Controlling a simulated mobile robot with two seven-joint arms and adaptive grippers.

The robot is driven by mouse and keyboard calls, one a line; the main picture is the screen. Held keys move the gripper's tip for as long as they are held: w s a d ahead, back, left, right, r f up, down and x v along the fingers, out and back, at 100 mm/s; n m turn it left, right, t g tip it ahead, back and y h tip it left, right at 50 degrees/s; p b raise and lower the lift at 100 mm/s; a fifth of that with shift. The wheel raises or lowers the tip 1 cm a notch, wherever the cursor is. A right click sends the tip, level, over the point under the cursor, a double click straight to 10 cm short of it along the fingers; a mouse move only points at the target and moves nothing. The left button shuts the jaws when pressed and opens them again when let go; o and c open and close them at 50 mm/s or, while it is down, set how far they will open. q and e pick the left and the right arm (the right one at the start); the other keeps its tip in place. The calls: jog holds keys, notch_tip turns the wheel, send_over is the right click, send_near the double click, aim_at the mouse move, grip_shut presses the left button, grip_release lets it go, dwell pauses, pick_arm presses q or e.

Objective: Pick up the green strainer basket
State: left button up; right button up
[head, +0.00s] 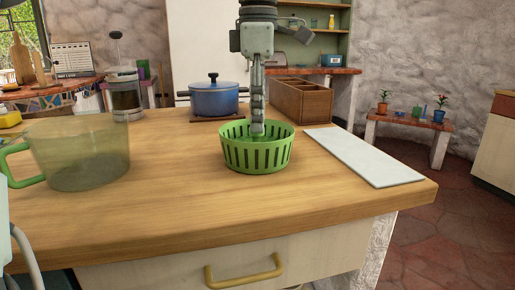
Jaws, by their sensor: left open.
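The green strainer basket (257,160) stands upright on the wooden counter, round, with slotted sides and an open top. My left gripper (257,128) comes down from above, its fingers seen edge-on. Its fingertips overlap the basket's opening and appear to reach into it, near the middle. The gripper is open. I cannot tell whether a finger touches the basket's wall or floor. My right gripper is not in view.
A clear green jug (80,155) stands left of the basket. Behind are a blue pot (214,98), a wooden box (301,101) and a French press (125,95). A white board (362,156) lies to the right. The counter in front is clear.

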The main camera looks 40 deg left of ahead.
pick_arm(q)
notch_tip(320, 180, down, 4)
jog(key=shift+w+a+r, duration=0.1)
jog(key=shift+a+r, duration=0.05)
grip_shut()
